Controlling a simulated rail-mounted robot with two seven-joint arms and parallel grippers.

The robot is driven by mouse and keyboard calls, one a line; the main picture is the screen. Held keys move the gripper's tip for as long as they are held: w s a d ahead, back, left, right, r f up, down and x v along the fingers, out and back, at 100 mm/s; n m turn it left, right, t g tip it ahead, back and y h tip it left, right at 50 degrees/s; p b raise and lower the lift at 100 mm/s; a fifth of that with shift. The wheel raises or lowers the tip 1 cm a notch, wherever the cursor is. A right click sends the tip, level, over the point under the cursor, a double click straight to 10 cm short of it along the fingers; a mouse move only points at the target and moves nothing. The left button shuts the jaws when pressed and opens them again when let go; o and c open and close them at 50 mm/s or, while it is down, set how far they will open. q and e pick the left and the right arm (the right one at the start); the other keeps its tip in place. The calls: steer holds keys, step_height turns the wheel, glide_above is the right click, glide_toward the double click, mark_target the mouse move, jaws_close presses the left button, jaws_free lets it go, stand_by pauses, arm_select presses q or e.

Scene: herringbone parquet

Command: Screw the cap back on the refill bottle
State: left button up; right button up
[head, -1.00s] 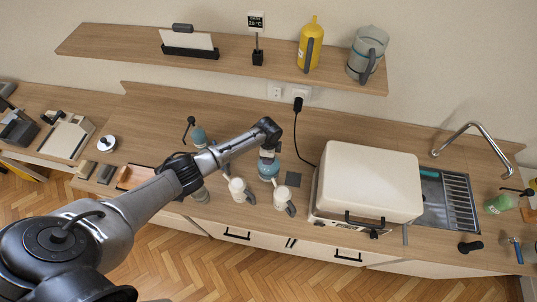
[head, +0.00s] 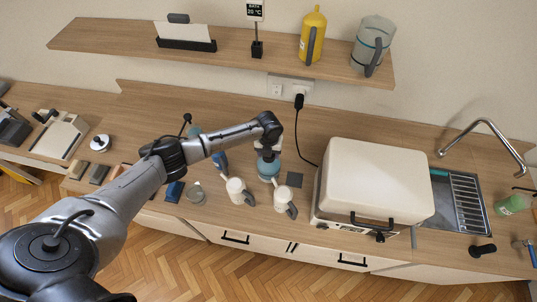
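A squat teal bottle (head: 268,168) stands on the counter left of the cream box-shaped appliance; I take it for the refill bottle. My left gripper (head: 268,150) points down directly over its top. Its fingers are small and merge with the bottle top, so I cannot tell whether they are open or shut, or whether a cap is between them. I cannot make out a separate cap on the counter. My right gripper is not in view.
The cream appliance (head: 372,182) and sink (head: 458,203) are farther right. A shelf (head: 225,47) runs above.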

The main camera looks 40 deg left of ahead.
arm_select(q)
steer(key=m, duration=0.3)
steer(key=shift+b, duration=0.35)
steer(key=o, duration=1.2)
steer(key=shift+c, duration=0.2)
